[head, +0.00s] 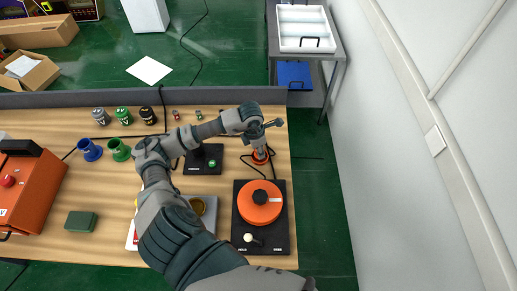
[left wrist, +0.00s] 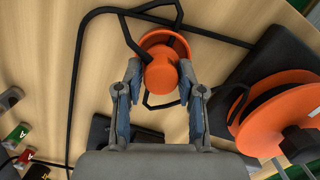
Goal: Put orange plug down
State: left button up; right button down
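The orange plug (left wrist: 160,76) sits low over the wooden table in the left wrist view, its round knob toward the camera and its wider flange beyond. It also shows in the head view (head: 261,157), near the table's right edge. My left gripper (left wrist: 160,70) has one fingertip on each side of the knob, and narrow gaps seem to show between fingertips and knob. The gripper also shows from above in the head view (head: 259,143). Whether the plug's underside rests on the table is hard to see. My right gripper is not in view.
A black base with a round orange dial (head: 260,203) stands just in front of the plug. A black cable (left wrist: 82,70) loops around it. A dark pad with a green button (head: 212,163) is to the left. The table ends close on the right.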

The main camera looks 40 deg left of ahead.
pick_arm(q)
jog(key=shift+o, duration=0.8)
jog(key=shift+d, duration=0.1)
jog(key=shift+r, duration=0.3)
notch_tip(320, 180, up, 11)
jog(key=s, duration=0.1)
jog(key=shift+s+a+r, duration=0.2)
jog(key=shift+a, duration=0.05)
jog(key=shift+f, duration=0.1)
